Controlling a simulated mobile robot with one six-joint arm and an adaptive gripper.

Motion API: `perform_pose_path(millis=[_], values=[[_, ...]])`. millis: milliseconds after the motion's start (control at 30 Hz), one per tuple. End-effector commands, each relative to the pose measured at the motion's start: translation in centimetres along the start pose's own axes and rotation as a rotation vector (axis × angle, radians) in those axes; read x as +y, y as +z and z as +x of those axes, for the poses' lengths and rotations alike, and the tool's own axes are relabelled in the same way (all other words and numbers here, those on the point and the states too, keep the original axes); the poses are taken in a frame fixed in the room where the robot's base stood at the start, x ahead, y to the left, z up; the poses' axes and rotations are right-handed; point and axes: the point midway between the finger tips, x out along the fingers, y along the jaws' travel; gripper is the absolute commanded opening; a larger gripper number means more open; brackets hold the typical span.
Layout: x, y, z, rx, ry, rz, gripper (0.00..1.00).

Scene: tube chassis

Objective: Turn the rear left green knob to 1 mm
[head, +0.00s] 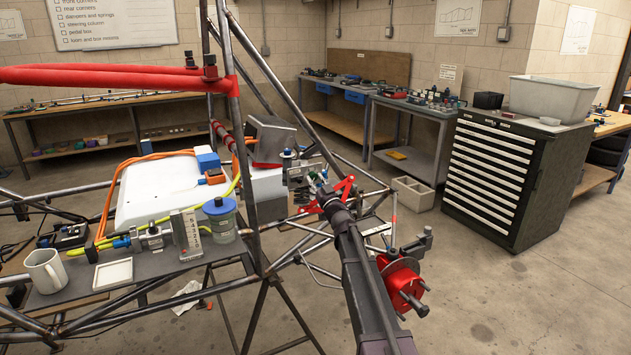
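My arm (367,280) rises from the bottom centre, and my gripper (330,196) is at its far end, among the chassis tubes. Red angled parts show there, spread to both sides. I cannot tell for sure that they are fingers, or whether they hold anything. Beyond them is a cluster of small dark and blue fittings (303,163), with hints of green too small to make out. I cannot pick out a green knob for certain, and no 1 mm mark is readable. The arm end hides part of this area.
A red hub (404,284) sticks out right of my arm. Chassis tubes (250,170) cross close to my gripper. A shelf on the left holds a white mug (46,270), a numbered block (187,234) and a blue-lidded jar (219,220). Open floor lies before the drawer cabinet (510,180).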

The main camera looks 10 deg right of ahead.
Motion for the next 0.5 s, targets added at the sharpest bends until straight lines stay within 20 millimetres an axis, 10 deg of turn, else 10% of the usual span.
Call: perform_pose_path(millis=[500], values=[[0.01, -0.05, 0.18, 0.001, -0.023, -0.052, 0.0]])
